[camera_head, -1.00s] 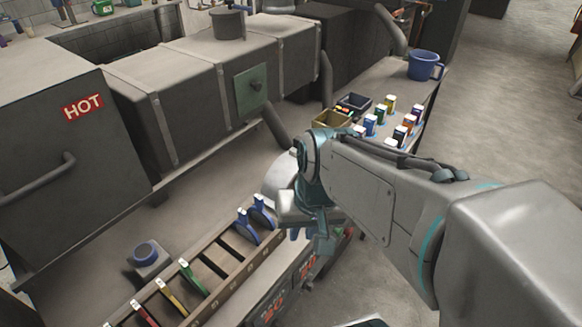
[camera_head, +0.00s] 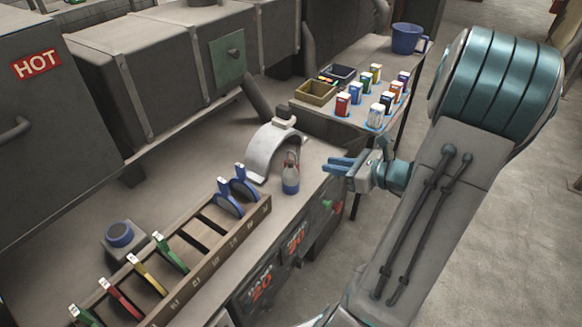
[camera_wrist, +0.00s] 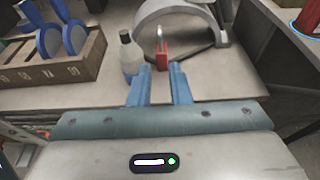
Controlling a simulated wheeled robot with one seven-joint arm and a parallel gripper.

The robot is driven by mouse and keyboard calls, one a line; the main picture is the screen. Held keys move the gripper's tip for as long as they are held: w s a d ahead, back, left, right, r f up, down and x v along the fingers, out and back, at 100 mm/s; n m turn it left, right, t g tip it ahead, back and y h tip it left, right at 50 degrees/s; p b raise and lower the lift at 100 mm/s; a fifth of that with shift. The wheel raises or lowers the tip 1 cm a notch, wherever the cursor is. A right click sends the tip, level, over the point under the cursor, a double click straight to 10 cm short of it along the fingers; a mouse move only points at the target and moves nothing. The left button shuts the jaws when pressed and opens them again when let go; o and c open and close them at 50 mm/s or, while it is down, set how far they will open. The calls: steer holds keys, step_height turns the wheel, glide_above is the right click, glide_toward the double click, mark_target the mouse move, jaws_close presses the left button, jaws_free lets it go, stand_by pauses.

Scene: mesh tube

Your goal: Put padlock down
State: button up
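A small red padlock (camera_wrist: 162,58) with a pale shackle stands on the counter in the wrist view. It sits just right of a clear bottle with a blue band (camera_wrist: 130,57) and in front of a grey metal arch (camera_wrist: 183,20). In the head view the padlock (camera_head: 292,158) is partly hidden behind the bottle (camera_head: 290,182). My gripper (camera_head: 333,165) is to the right of the bottle, near the counter's edge. Its two blue fingers (camera_wrist: 160,72) are apart with nothing held between them, and the padlock lies beyond the tips.
A wooden rack (camera_head: 215,262) with coloured-handled tools runs along the counter's front. A side table holds several coloured boxes (camera_head: 376,118), small bins (camera_head: 316,92) and a blue mug (camera_head: 408,39). A large grey oven marked HOT (camera_head: 60,130) stands behind.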

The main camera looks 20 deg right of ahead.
mark_target(292, 157)
steer(key=x, duration=1.3)
steer(key=shift+w+a, duration=0.1)
steer(key=shift+w, duration=0.2)
jaws_close()
